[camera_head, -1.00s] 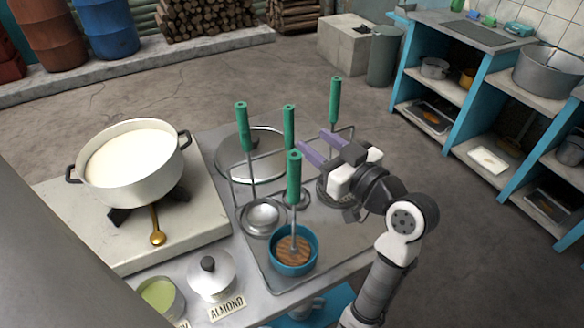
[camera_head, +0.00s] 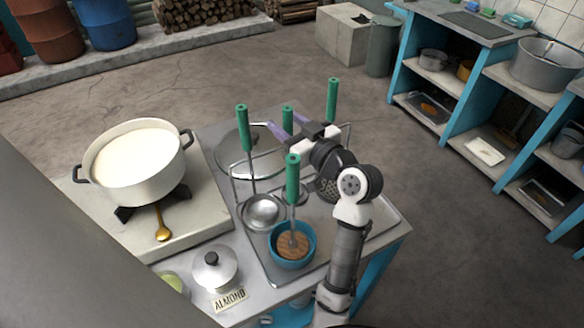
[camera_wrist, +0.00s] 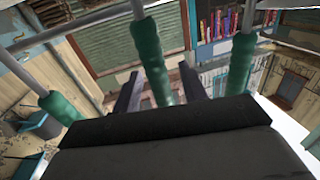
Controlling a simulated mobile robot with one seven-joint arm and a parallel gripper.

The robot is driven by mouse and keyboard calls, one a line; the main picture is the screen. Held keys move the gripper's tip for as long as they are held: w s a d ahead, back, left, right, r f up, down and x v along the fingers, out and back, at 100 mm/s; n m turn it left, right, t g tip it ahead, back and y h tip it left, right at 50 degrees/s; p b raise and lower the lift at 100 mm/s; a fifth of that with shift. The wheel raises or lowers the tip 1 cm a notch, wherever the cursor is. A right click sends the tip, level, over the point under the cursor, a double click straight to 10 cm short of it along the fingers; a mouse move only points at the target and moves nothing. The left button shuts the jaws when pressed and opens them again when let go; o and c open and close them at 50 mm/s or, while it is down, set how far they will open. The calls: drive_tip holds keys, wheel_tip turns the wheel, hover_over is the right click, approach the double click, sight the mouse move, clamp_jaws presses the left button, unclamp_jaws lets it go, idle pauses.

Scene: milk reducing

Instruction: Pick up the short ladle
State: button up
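Several green-handled utensils hang or stand at a wire rack. The middle back handle (camera_head: 287,120) seems to belong to the short ladle, though I cannot be sure which one is short. My gripper (camera_head: 283,122) is open, with its purple fingers on either side of that handle. In the wrist view the green handle (camera_wrist: 152,62) shows between the two fingers of my gripper (camera_wrist: 160,72), with a gap visible on the right side. Whether either finger touches it is unclear. The lower part of this utensil is mostly hidden behind the front handle and my arm.
Other green handles stand close by at left (camera_head: 243,125), right (camera_head: 333,98) and front (camera_head: 292,180), the front one in a blue bowl (camera_head: 291,258). The wire rack (camera_head: 233,185) surrounds them. A pot of milk (camera_head: 140,165) stands at left, with a lidded pot (camera_head: 214,272) in front.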

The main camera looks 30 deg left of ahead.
clamp_jaws()
